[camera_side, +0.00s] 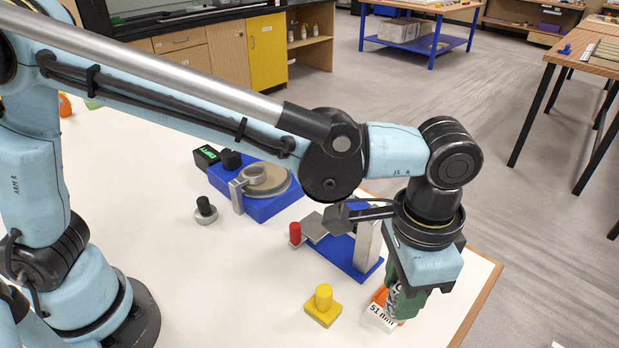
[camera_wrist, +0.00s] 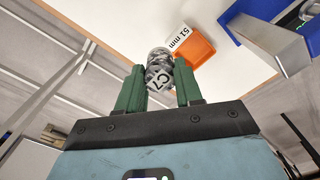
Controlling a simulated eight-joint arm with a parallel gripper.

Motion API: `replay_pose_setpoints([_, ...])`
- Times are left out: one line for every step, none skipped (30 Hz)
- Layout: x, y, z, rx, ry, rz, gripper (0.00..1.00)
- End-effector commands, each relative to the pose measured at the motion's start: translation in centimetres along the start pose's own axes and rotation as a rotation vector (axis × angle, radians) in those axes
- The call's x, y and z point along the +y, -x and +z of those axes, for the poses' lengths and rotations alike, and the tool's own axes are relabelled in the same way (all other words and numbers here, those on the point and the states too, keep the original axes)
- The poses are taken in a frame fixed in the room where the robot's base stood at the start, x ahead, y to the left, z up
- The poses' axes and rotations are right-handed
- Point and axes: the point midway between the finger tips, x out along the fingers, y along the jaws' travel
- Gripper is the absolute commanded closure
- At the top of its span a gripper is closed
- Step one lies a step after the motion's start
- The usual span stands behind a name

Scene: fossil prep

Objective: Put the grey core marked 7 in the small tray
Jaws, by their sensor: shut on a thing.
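My gripper (camera_side: 404,305) has green fingers and is shut on a grey, mottled core (camera_side: 393,298) near the right front of the table. In the wrist view the core (camera_wrist: 159,62) sits between the green fingertips (camera_wrist: 160,84), and its end face reads C7. A small orange tray (camera_wrist: 197,48) with a white label reading 51 mm lies just beyond the core. In the side view the tray (camera_side: 379,294) is partly hidden behind my gripper and the core. I cannot tell whether the core touches the tray or hangs above it.
A yellow block with a knob (camera_side: 323,307) stands left of the tray. A blue stand with a metal post (camera_side: 367,245) is behind it, beside a red cylinder (camera_side: 295,233). A blue device with a round plate (camera_side: 262,205) stands farther back. The table's right edge is close to my gripper.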

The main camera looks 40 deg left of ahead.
Motion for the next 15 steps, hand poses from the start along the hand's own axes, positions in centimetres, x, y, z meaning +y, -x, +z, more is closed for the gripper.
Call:
replay_pose_setpoints([-1.1,-0.7,-0.6,0.000,0.006,0.000,1.00])
replay_pose_setpoints([-1.6,-1.1,-0.9,0.000,0.005,0.000,1.00])
replay_pose_setpoints([-2.3,-1.6,-1.3,0.000,0.005,0.000,1.00])
replay_pose_setpoints([-2.9,-1.9,-1.6,0.000,0.005,0.000,1.00])
replay_pose_setpoints([-3.3,-2.3,-1.9,0.000,0.004,0.000,1.00])
replay_pose_setpoints([-4.0,-2.7,-2.2,0.000,0.004,0.000,1.00])
replay_pose_setpoints([-4.4,-3.0,-2.5,0.000,0.003,0.000,1.00])
replay_pose_setpoints([-4.7,-3.2,-2.7,0.000,0.003,0.000,1.00])
replay_pose_setpoints([-5.1,-3.5,-2.9,0.000,0.002,0.000,1.00])
replay_pose_setpoints([-5.4,-3.7,-3.1,0.000,0.001,0.000,1.00])
replay_pose_setpoints([-5.6,-3.8,-3.2,0.000,0.001,0.000,1.00])
replay_pose_setpoints([-5.8,-3.9,-3.3,0.000,0.000,0.000,1.00])
replay_pose_setpoints([-5.8,-4.0,-3.3,0.000,0.000,0.000,1.00])
replay_pose_setpoints([-5.9,-4.2,-3.4,0.000,-0.001,0.000,1.00])
replay_pose_setpoints([-6.0,-4.5,-3.4,0.000,-0.001,0.000,1.00])
